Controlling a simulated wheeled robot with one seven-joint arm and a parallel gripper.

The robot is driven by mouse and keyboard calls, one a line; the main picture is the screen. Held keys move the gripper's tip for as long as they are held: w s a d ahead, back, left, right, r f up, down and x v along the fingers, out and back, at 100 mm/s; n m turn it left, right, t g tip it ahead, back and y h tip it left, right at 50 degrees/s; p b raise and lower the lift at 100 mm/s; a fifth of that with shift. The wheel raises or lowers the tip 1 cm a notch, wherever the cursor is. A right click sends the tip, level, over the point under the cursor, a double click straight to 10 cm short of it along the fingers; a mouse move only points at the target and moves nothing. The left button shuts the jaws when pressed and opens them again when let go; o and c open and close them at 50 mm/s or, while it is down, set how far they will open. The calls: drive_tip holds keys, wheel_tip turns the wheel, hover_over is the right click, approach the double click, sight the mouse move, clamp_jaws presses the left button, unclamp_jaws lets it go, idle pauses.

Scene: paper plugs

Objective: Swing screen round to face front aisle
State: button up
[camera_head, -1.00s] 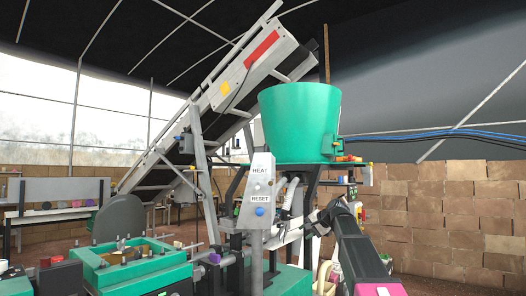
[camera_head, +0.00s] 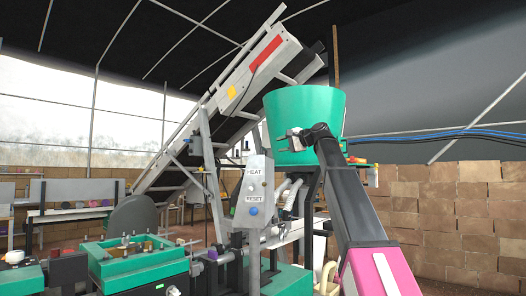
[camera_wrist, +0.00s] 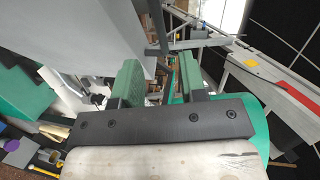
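A grey control box (camera_head: 254,190) marked HEAT and RESET, with a blue button, stands on a post in the middle of the head view, its labelled face turned toward me. I cannot tell for certain that it is the screen; no lit display shows. My gripper (camera_head: 284,142) is above and slightly right of the box, in front of the green hopper, pointing left. In the wrist view my gripper's green fingers (camera_wrist: 158,82) are apart with nothing held between them. A large grey surface (camera_wrist: 75,35), possibly the box's side, fills the upper left there, close to one finger.
The green hopper (camera_head: 305,105) is right behind my gripper. A sloping conveyor (camera_head: 225,105) rises behind the box. Green machinery (camera_head: 135,265) and pipes crowd the lower area. A brick wall (camera_head: 450,210) stands at right, and benches (camera_head: 75,205) at left.

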sight(264, 149)
drive_tip(key=x, duration=0.9)
drive_tip(key=shift+w+a, duration=0.15)
drive_tip(key=shift+a, duration=0.05)
clamp_jaws()
